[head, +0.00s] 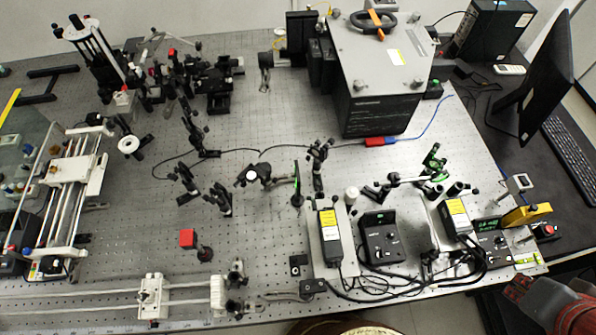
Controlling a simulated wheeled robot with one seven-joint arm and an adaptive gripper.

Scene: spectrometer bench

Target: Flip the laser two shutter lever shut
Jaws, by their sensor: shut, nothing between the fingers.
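Two laser boxes with yellow labels stand at the front right of the perforated bench. The left one (330,236) is beside a black control box (381,239). The right one (455,219) is beside a control unit with a lit green display (488,226). A yellow lever-like piece (527,215) lies at the right of that unit, and a small grey square block (519,184) stands behind it. I cannot tell which part is the laser two shutter lever, or its position. My gripper is not in view; a red and dark piece at the bottom right corner may be my arm.
The metal bench (260,225) carries several black optic mounts. A large grey-topped box (382,70) stands at the back. Black cables (400,285) loop along the front edge. A monitor (540,85) and keyboard (570,160) are at the right.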

